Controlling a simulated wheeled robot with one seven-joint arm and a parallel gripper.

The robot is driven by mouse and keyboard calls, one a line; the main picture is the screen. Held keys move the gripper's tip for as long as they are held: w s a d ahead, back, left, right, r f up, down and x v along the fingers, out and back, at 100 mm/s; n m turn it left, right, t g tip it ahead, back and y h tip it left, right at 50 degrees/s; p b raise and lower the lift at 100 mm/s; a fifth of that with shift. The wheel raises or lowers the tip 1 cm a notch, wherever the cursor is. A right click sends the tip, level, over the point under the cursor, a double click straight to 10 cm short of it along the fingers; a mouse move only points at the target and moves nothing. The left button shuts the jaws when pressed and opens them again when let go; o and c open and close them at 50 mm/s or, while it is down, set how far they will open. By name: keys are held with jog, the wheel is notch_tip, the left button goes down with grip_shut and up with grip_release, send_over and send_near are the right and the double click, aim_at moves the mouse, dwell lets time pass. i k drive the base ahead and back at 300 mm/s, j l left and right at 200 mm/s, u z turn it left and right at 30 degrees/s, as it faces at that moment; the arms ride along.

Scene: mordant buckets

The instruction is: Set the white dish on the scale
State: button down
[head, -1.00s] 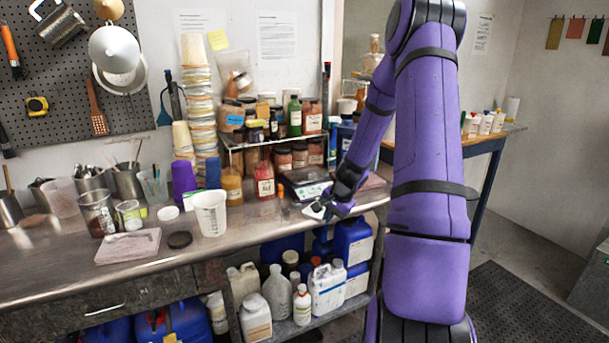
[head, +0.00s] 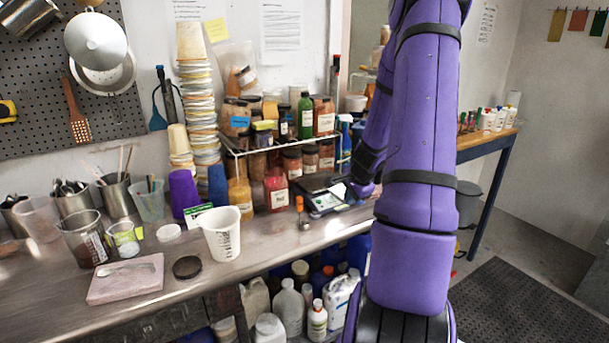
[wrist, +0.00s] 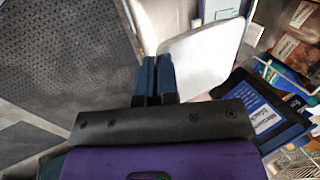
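The white dish (wrist: 205,58) is a pale, flat square with rounded corners. In the wrist view it sticks out to the right of my fingertips. My gripper (wrist: 157,75) has its two dark blue fingers close together on the dish's near left edge. In the head view the dish (head: 338,190) is a small white patch beside my wrist, largely hidden by my arm. The scale (head: 322,203) sits on the steel bench, with a pale panel facing front. The dish appears above or beside the scale; whether they touch cannot be told.
Jars on a wire rack (head: 284,142) stand behind the scale. An orange-handled tool (head: 303,212) stands left of it, near a red-labelled jar (head: 276,190). A white beaker (head: 222,233) is further left on the bench (head: 270,250).

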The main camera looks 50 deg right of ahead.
aim_at(320, 180)
jog(key=i+l, duration=0.7)
